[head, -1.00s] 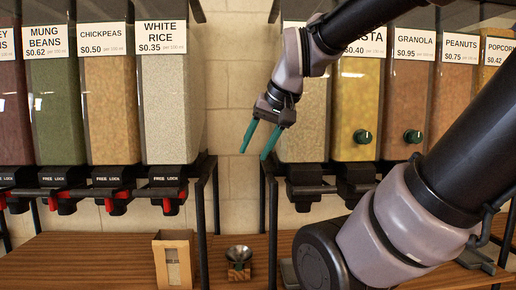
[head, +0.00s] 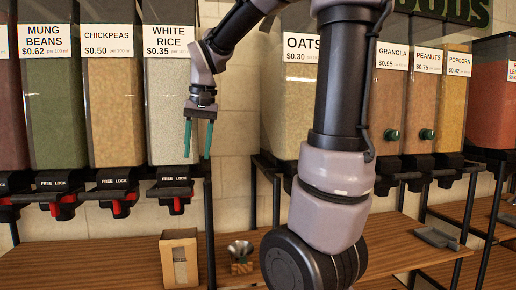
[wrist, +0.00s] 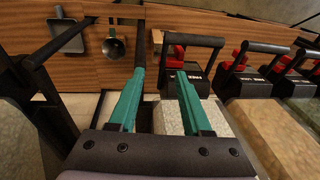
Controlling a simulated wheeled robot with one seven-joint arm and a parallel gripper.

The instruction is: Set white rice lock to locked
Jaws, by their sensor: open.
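The white rice bin (head: 172,110) hangs at centre left in the head view. Its black dispenser (head: 170,180) carries FREE and LOCK lettering, with a red lock tab (head: 177,205) below. I cannot tell the tab's setting. My gripper (head: 197,157) hangs with its teal fingers down in front of the bin's lower right edge, above the dispenser. It is open and empty. In the wrist view, my gripper (wrist: 160,75) points towards the white rice dispenser (wrist: 190,75) from above. The red tab (wrist: 173,55) shows just beyond the right fingertip, apart from it.
A chickpeas bin (head: 112,110) and a mung beans bin (head: 55,110) stand to the left. A black frame post (head: 209,225) rises just right of the white rice dispenser. A paper bag (head: 179,260) and a metal funnel (head: 240,250) stand on the wooden counter below.

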